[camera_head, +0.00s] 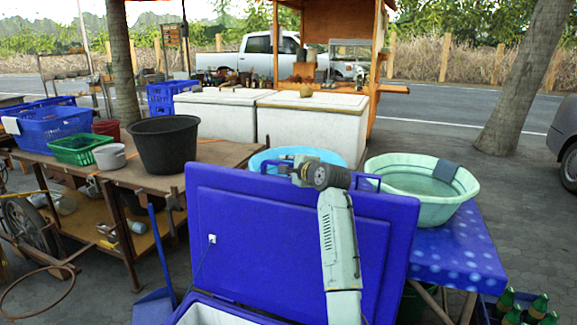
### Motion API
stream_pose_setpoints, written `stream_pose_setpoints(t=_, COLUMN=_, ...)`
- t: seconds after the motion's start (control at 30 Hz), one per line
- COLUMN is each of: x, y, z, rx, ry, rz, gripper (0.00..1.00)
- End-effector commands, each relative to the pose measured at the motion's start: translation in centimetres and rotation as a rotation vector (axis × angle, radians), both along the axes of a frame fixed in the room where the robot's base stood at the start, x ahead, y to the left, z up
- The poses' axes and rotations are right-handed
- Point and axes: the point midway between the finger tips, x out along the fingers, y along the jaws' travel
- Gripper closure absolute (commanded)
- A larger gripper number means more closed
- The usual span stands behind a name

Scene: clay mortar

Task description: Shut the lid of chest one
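A blue chest (218,313) with a pale inside stands at the bottom of the head view, cut off by the frame edge. Its blue lid (262,238) stands open, raised nearly upright. No label shows which chest is chest one. My arm reaches up in front of the lid, and my gripper (297,172) is at the lid's top edge, left of the wrist. The fingers are small and partly hidden, so I cannot tell whether they are open or touch the lid.
A spotted blue table (460,262) with a pale green basin (425,178) stands right of the lid. A wooden workbench (150,180) with a black tub (165,145) is at left. White chests (312,118) stand behind. Green bottles (538,308) are at lower right.

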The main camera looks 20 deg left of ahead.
Motion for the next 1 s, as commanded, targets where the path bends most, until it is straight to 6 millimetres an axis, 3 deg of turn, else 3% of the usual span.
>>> stream_pose_setpoints(t=0.27, x=-0.01, y=0.0, z=-0.03, rx=-0.001, ry=0.001, rz=0.0, gripper=1.0)
stream_pose_setpoints(t=1.0, x=-0.17, y=0.04, z=-0.08, rx=-0.003, ry=-0.008, rz=0.001, gripper=1.0)
